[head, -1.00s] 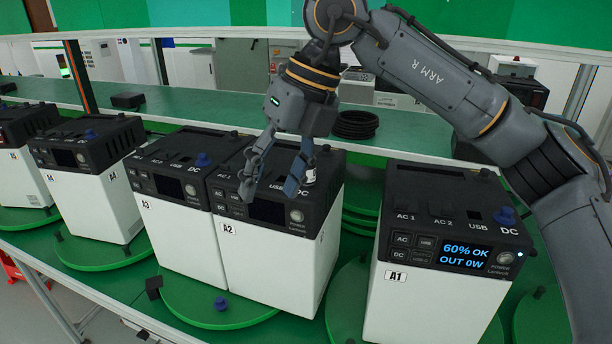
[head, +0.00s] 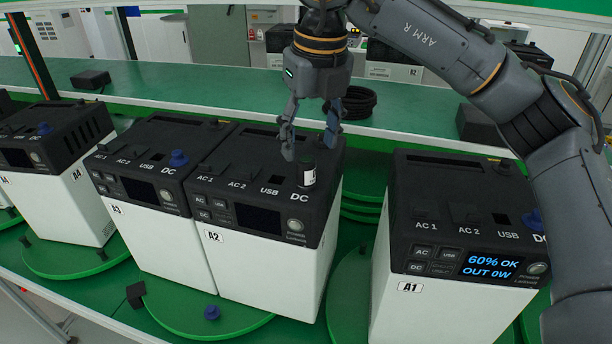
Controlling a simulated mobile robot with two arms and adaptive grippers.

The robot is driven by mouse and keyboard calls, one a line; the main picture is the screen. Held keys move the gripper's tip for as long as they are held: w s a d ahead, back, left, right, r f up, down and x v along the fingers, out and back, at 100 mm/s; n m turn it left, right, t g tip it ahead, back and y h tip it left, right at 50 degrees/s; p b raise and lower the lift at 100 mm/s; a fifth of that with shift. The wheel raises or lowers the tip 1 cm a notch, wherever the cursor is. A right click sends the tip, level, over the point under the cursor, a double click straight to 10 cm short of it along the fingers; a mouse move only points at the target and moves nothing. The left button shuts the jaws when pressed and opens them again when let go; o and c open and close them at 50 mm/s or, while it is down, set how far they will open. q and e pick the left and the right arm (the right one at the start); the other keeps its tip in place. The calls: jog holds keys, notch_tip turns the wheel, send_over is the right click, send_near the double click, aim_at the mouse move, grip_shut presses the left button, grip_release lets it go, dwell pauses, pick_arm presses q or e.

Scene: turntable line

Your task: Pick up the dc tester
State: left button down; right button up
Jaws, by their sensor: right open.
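The dc tester, a small black cylinder with a white band (head: 308,176), stands upright at the DC socket on top of power station A2 (head: 268,255). My right gripper (head: 310,148) hangs fingers-down just above and behind the tester. Its two fingers are spread apart, with nothing between them. I cannot tell whether a fingertip touches the tester. The tester's lower end is hidden in or behind the socket. My left gripper is not in view.
Station A1 (head: 425,305), with a lit screen reading 60% OK, OUT 0W, stands to the right; A3 (head: 160,240) stands close against A2. A loose blue cap (head: 211,313) lies on the green turntable in front. A black cable coil (head: 358,103) rests on the bench behind.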

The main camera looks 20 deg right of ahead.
aim_at(306, 160)
jog(key=shift+w+f, duration=0.3)
jog(key=shift+f, duration=0.35)
jog(key=shift+w+f, duration=0.2)
jog(key=shift+f, duration=0.15)
jog(key=shift+w+f+p, duration=0.2)
jog(key=shift+f+p, duration=0.95)
jog(key=shift+p, duration=0.05)
jog(key=shift+w+f+p, duration=0.25)
jog(key=shift+f+p, duration=0.05)
jog(key=shift+f, duration=1.1)
jog(key=shift+a, duration=0.1)
jog(key=c, duration=0.9)
grip_shut()
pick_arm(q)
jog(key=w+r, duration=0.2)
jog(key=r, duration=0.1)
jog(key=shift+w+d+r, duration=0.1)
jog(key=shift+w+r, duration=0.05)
